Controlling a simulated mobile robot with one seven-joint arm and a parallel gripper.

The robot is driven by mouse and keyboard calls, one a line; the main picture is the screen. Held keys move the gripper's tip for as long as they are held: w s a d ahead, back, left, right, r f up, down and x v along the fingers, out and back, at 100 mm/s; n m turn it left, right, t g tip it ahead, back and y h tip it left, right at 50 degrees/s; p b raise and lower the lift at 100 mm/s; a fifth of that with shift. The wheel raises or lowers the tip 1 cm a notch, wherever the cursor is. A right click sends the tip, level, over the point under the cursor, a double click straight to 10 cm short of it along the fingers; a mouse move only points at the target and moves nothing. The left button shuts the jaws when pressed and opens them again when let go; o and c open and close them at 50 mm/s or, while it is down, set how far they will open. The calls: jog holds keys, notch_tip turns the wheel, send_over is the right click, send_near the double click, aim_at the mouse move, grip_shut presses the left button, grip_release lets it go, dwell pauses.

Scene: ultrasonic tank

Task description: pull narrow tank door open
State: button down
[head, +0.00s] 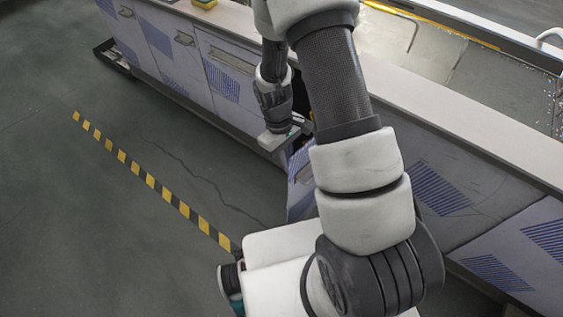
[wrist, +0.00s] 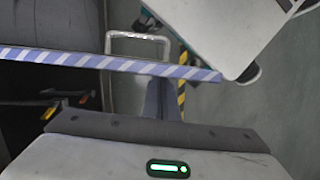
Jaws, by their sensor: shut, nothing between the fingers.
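The narrow tank door shows in the wrist view as a thin blue-and-white striped edge (wrist: 110,62) crossing the picture. A pale metal loop handle (wrist: 138,37) stands out beyond it. In the head view a blue door panel (head: 299,195) juts out from the tank front, partly hidden by my arm, so the door looks open. My gripper (wrist: 162,92) is shut and empty, its fingers on the near side of the striped edge, the opposite side from the handle. I cannot tell whether they touch the door. My gripper's tip is mostly hidden in the head view.
A dark space with yellow and red items (wrist: 50,108) shows at left in the wrist view. Other striped doors (head: 222,85) line the tank front below a pale top ledge (head: 440,120). A yellow-black floor strip (head: 150,180) crosses the open grey floor at left.

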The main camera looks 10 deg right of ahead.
jog(key=shift+s+d, duration=0.2)
jog(key=shift+s, duration=0.15)
dwell(0.3)
jog(key=p+v, duration=0.2)
jog(key=v, duration=1.5)
jog(key=shift+r+p, duration=0.2)
jog(key=shift+p, duration=0.15)
jog(key=shift+a, duration=0.1)
